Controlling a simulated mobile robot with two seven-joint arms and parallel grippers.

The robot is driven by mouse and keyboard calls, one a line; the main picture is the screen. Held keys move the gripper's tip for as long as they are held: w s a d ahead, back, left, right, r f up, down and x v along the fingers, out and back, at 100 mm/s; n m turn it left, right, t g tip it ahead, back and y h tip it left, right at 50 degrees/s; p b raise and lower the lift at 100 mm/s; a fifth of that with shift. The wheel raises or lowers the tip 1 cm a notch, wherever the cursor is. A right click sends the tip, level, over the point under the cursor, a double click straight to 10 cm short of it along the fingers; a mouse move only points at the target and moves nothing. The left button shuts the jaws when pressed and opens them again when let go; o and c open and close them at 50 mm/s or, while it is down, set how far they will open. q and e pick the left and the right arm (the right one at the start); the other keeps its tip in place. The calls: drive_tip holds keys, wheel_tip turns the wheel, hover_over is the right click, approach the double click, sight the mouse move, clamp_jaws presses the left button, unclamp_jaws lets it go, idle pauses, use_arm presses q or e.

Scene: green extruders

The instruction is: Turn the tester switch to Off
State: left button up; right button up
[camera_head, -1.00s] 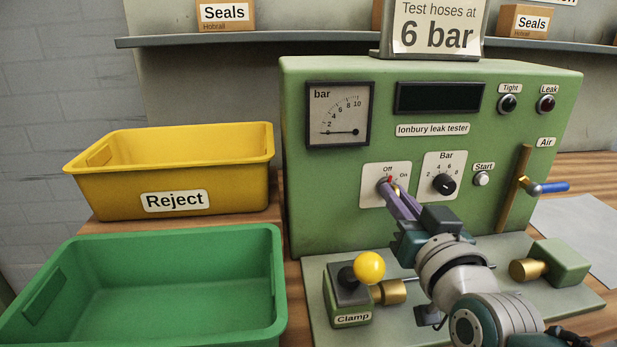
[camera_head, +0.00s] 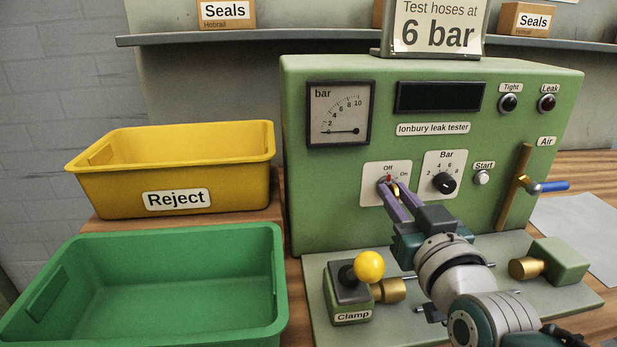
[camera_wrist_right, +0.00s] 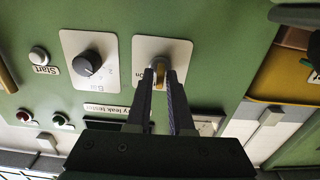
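The tester switch (camera_head: 388,182) sits on a white plate marked Off and On on the green leak tester (camera_head: 340,190). Its red mark points up at the Off label. My right gripper (camera_head: 396,190) is at the switch, with its purple fingers spread and a gap between them. In the right wrist view the switch knob (camera_wrist_right: 157,72) shows between the fingertips (camera_wrist_right: 160,76), which partly hide it. My left gripper is not in view.
The pressure knob (camera_head: 444,184) is just right of the switch. The clamp's yellow ball (camera_head: 369,266) stands below, left of my right arm. A blue-handled air lever (camera_head: 548,187) is at the right. Yellow (camera_head: 235,190) and green (camera_head: 250,335) bins stand left.

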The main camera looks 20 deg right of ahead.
drive_tip(key=shift+o, duration=1.4)
drive_tip(key=p+v, duration=0.1)
drive_tip(key=v, duration=0.9)
